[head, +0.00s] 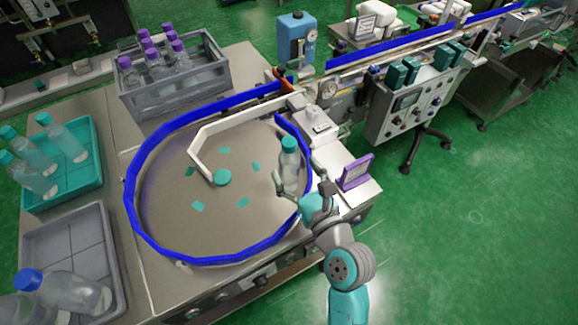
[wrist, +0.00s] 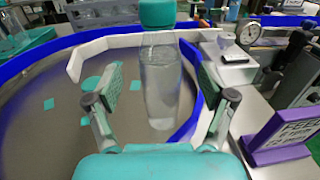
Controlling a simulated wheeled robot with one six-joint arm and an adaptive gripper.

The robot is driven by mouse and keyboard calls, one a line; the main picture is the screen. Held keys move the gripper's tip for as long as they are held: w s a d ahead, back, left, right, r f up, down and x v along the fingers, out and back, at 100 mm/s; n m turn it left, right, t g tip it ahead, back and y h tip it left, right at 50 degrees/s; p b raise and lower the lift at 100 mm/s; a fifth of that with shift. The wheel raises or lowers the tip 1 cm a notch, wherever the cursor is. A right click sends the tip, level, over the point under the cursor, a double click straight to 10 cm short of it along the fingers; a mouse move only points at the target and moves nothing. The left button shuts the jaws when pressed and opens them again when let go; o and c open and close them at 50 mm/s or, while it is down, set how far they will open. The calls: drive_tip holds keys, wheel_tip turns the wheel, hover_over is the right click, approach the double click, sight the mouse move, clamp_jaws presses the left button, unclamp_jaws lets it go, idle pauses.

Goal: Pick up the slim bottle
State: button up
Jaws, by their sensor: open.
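A slim clear bottle with a teal cap (head: 289,165) stands upright on the round grey table, near its right rim. In the wrist view the bottle (wrist: 161,85) shows between the two fingers of my gripper (wrist: 162,92), with a gap on each side. My gripper (head: 299,185) is open and holds nothing. It reaches in over the blue rim, with a finger on either side of the bottle in the picture. The exact depth of the bottle between the fingers is hard to tell.
A blue rail (head: 134,203) rings the round table, and a white guide (head: 198,150) curves across it. A purple sign (head: 356,171) stands right of my gripper.

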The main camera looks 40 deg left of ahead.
sight(294, 168)
drive_tip(key=shift+x, duration=1.9)
drive_tip(key=c, duration=1.5)
